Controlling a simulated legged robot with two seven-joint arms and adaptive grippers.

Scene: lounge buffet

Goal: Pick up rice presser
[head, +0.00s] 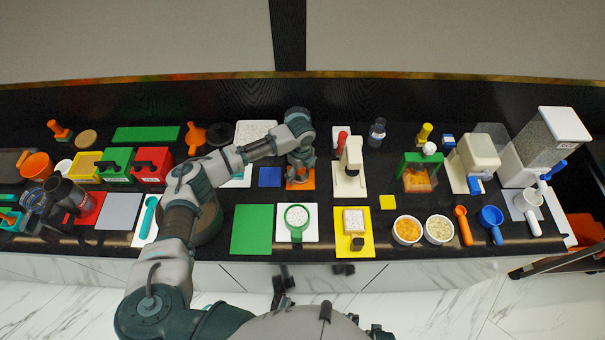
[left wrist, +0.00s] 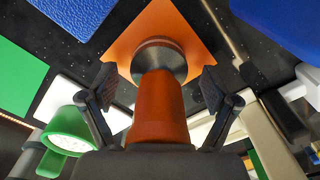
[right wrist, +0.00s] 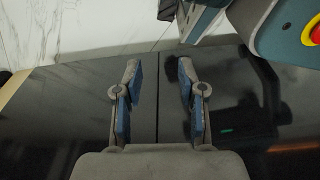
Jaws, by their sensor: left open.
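The rice presser is an orange handle (left wrist: 160,108) with a round grey metal disc at its far end. It is over an orange mat (left wrist: 150,25) in the left wrist view. The orange mat (head: 293,186) also shows in the head view, partly covered by my left gripper (head: 300,172), which hides the presser there. In the left wrist view my left gripper (left wrist: 158,88) is open, one finger on each side of the presser's handle, with gaps visible. In the right wrist view my right gripper (right wrist: 160,72) is open and empty, away from the presser.
A blue mat (head: 269,177) lies left of the orange mat. A cream press with a red handle (head: 350,170) stands close on its right. A green cup (head: 297,216) on a white mat is nearer the front. The counter is crowded, with several bowls and dispensers at right.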

